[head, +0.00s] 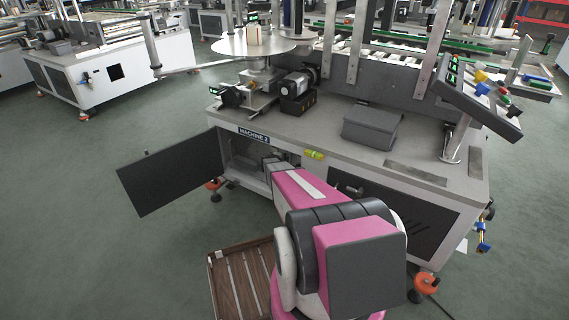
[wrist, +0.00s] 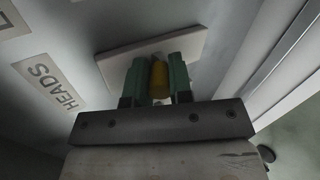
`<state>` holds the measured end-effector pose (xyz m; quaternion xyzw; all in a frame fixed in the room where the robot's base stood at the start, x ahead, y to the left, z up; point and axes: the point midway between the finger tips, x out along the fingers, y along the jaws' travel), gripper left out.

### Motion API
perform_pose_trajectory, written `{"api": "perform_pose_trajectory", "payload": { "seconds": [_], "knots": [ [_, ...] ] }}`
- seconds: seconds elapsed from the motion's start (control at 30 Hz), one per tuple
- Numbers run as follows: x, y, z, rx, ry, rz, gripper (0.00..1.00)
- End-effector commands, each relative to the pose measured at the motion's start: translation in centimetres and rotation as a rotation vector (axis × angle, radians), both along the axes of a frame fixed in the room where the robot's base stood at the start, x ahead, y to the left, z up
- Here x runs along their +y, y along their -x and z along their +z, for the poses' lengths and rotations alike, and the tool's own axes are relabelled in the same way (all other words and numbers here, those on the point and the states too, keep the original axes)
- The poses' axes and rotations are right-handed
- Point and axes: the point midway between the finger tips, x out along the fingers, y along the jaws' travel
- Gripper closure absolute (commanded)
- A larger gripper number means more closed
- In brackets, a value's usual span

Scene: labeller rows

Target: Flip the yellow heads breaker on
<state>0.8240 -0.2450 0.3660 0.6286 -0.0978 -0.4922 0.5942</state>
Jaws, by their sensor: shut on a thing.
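The yellow heads breaker (wrist: 158,77) shows in the wrist view as a yellow lever in front of a pale plate (wrist: 190,47). My gripper (wrist: 160,80) has its two green fingers shut on the lever, one on each side. A label reading HEADS (wrist: 52,84) is on the panel to the left of the plate. Whether the lever is on or off cannot be told. In the head view my pink arm reaches toward the open cabinet (head: 243,160) under the MACHINE 2 label (head: 254,135). My arm and the cabinet hide the gripper and breaker there.
The dark cabinet door (head: 170,172) stands open to the left. The bench top above holds a grey box (head: 371,127) and a tilted control panel (head: 478,105). The floor at left is clear.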

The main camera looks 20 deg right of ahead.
Motion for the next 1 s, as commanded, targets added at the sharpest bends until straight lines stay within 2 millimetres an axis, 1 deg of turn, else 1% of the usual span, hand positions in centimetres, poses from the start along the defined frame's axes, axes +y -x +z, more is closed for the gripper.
{"api": "perform_pose_trajectory", "payload": {
  "seconds": [0.03,0.23,0.6,0.63,0.7,1.0],
  "knots": [
    [-0.33,-0.08,-0.02,0.014,-0.018,-0.005,1.0],
    [-0.37,-0.19,0.11,0.049,-0.065,-0.002,1.0],
    [-0.34,-0.23,0.09,0.056,-0.072,0.0,1.0],
    [-0.34,-0.23,0.09,0.056,-0.072,0.0,0.73],
    [-0.34,-0.24,0.09,0.056,-0.072,0.0,0.55],
    [-0.33,-0.33,0.27,0.054,-0.069,0.004,0.55]
  ]
}}
